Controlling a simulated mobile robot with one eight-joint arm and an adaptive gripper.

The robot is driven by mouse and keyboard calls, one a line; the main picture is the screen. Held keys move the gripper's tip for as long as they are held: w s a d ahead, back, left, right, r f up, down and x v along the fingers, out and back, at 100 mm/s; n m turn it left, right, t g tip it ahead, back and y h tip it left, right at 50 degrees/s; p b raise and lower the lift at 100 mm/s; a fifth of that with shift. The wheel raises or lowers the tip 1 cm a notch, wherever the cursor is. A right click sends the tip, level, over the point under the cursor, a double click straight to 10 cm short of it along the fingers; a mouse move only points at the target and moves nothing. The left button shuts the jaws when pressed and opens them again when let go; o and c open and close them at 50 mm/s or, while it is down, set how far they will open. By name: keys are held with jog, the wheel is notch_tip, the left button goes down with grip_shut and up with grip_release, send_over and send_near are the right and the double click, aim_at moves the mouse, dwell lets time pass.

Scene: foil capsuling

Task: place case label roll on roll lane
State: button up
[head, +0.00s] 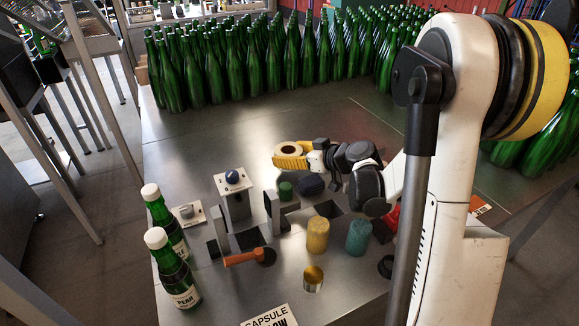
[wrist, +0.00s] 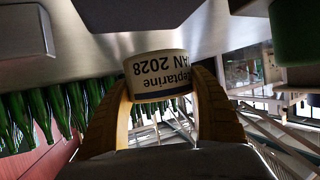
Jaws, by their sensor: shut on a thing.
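The case label roll (head: 289,148) is a pale roll with a dark core opening on top in the head view. In the wrist view the roll (wrist: 157,73) shows a white side with dark print, including "2028". My gripper (head: 291,157) has yellow fingers, shut on the roll from both sides; they also flank it in the wrist view (wrist: 161,90). The roll is held over the far middle of the steel table (head: 200,130), behind the small cylinders. Its height above the table is hard to tell. I cannot tell which surface is the roll lane.
Yellow (head: 317,236) and teal (head: 358,238) cylinders stand nearer. Green bottles (head: 230,65) crowd the back; the table before them is clear.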

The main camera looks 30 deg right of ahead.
aim_at(290, 173)
jog(key=shift+f+b, duration=0.75)
jog(key=shift+f, duration=1)
jog(key=shift+f, duration=0.2)
jog(key=o, duration=1.3)
jog(key=shift+r, duration=0.1)
